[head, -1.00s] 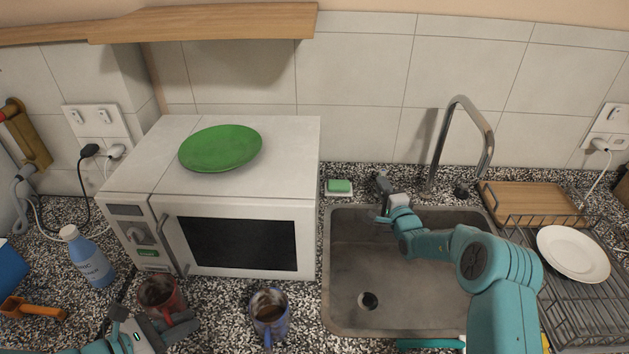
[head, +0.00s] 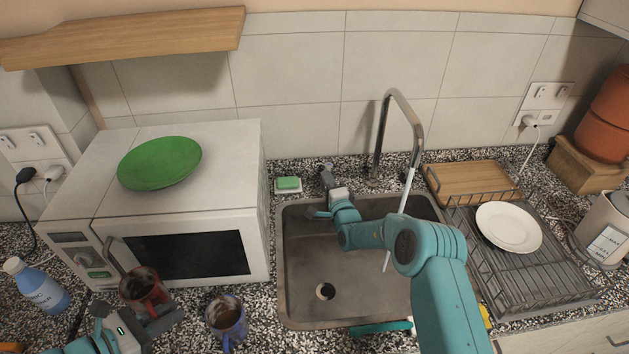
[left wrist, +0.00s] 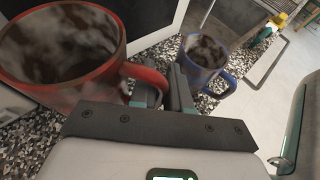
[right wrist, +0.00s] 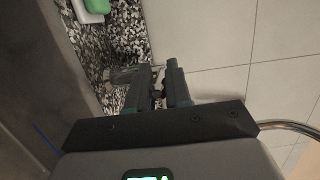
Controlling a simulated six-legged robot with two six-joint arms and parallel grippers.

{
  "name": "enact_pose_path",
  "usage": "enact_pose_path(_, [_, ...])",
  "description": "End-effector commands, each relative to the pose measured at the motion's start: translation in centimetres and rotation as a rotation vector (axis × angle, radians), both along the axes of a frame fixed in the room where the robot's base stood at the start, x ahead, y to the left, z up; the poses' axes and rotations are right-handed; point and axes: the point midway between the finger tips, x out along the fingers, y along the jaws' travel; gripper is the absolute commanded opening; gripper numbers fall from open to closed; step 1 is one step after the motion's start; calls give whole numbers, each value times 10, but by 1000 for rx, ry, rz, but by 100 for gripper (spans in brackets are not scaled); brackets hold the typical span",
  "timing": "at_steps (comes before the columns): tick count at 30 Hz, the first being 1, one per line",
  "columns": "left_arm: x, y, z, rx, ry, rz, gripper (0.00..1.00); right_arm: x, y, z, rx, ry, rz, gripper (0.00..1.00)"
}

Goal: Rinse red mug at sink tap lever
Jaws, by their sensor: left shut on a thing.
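The red mug (head: 146,290) stands by the microwave's front, dirty inside; it is large in the left wrist view (left wrist: 66,50). My left gripper (head: 158,322) is shut on the mug's handle (left wrist: 152,76). The tall metal tap (head: 383,135) stands behind the sink (head: 345,272), and a pale water stream (head: 404,195) runs from its spout into the basin. My right gripper (head: 325,178) is over the sink's back left edge. Its fingers are close together in the right wrist view (right wrist: 158,88); I cannot tell whether they hold anything. I cannot make out the tap lever clearly.
A blue mug (head: 226,318), dirty inside, stands between the red mug and the sink. The microwave (head: 190,225) bears a green plate (head: 160,162). A green sponge (head: 288,184) lies behind the sink. A dish rack (head: 530,275) with a white plate (head: 508,227) is at right.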

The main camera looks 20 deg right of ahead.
Motion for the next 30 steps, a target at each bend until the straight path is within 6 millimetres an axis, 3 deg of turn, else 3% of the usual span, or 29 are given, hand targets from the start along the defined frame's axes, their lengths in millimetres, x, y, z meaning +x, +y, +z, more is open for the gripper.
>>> enact_pose_path(2, [0,0,1,-1,-3,-1,0,1,-3,4,0,-8,-5,39])
enact_pose_path(14, [1,-3,3,0,-3,-4,0,-6,-4,1,0,1,-4,39])
enact_pose_path(19, [2,-5,8,0,-3,-5,0,-32,-7,2,0,4,-5,39])
enact_pose_path(30, [1,-4,-9,0,-3,-5,0,-100,-9,-1,0,-1,-5,39])
